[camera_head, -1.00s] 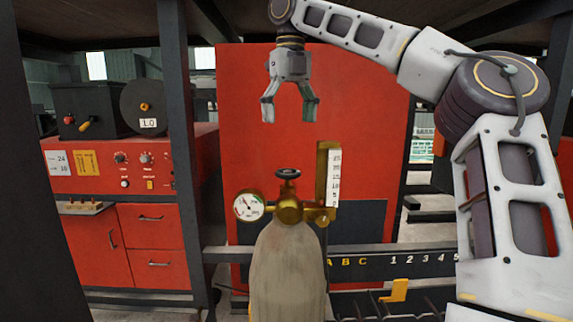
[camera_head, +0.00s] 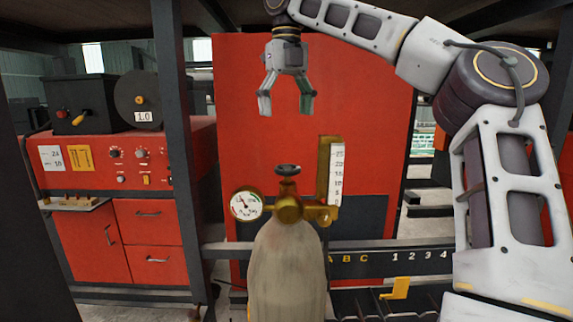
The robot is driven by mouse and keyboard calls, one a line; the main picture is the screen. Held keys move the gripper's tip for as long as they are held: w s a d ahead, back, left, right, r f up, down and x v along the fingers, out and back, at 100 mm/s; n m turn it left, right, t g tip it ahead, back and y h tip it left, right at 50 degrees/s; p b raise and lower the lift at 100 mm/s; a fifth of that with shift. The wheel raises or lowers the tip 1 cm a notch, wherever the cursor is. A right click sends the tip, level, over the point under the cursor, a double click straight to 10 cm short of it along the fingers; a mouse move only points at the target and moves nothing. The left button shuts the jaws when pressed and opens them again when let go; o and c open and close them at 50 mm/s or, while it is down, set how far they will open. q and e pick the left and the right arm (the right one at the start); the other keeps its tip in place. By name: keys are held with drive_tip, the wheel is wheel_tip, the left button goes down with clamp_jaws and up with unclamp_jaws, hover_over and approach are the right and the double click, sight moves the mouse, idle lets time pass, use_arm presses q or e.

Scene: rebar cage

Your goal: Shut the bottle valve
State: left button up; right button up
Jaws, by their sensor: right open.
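The bottle (camera_head: 287,270) is a pale grey cylinder standing upright at the lower middle. Its valve has a dark round handwheel (camera_head: 288,169) on top of a brass body (camera_head: 288,208). A round white gauge (camera_head: 246,205) is on the left of the brass body, and a brass flow tube with a white scale (camera_head: 337,172) rises on the right. My right gripper (camera_head: 286,104) is open and empty, pointing down. In the picture it hangs above the handwheel, apart from it. My left gripper is not in view.
A large red panel (camera_head: 350,90) stands behind the bottle. A dark rail marked with letters and numbers (camera_head: 385,257) runs to the right, with a yellow bracket (camera_head: 398,289) below it. A red machine cabinet (camera_head: 90,240) and a dark post (camera_head: 178,130) are at left.

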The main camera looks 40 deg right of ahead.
sight(287, 167)
drive_tip(key=shift+s+f, duration=0.1)
drive_tip(key=shift+f, duration=6.6)
drive_tip(key=shift+c, duration=0.4)
drive_tip(key=c, duration=1)
